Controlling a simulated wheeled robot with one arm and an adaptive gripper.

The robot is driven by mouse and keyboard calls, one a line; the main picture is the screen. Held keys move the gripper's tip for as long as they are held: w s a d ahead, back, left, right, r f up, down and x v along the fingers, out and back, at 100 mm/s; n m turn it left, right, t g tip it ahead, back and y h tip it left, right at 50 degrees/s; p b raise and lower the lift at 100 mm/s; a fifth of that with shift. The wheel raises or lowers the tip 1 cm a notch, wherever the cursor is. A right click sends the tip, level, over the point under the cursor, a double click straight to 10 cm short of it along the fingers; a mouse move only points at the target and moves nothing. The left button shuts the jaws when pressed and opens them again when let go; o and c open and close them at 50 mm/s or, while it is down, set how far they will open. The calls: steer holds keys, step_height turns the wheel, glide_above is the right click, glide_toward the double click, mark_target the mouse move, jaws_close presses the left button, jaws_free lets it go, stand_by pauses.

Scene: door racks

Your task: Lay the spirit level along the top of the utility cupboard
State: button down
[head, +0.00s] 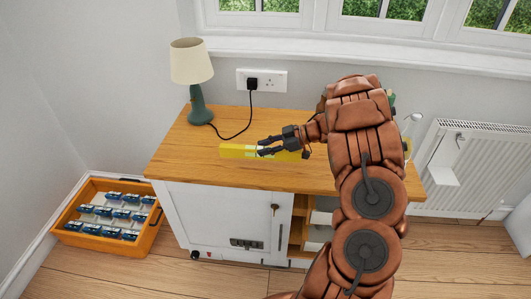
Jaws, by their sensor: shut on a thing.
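The yellow spirit level (236,152) lies left to right, over the wooden top of the white utility cupboard (205,207). It is roughly in line with the cupboard's front edge. I cannot tell for sure whether it rests on the wood or is held just above it. My gripper (263,148) reaches in from the right and is shut on the level near its middle. My dark fingers and brown arm hide part of the level and the right part of the top.
A lamp (192,63) with a green base stands at the top's back left, its cord running to a wall socket (262,80). An orange crate (150,228) with several blue items sits on the floor at left. A radiator (468,165) is at right. The top's left part is clear.

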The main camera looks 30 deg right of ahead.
steer(key=shift+w+d, duration=0.1)
steer(key=shift+w, duration=0.15)
steer(key=shift+f+p, duration=0.35)
steer(key=shift+f, duration=1.45)
steer(key=c, duration=0.9)
jaws_free()
steer(key=shift+f, duration=0.1)
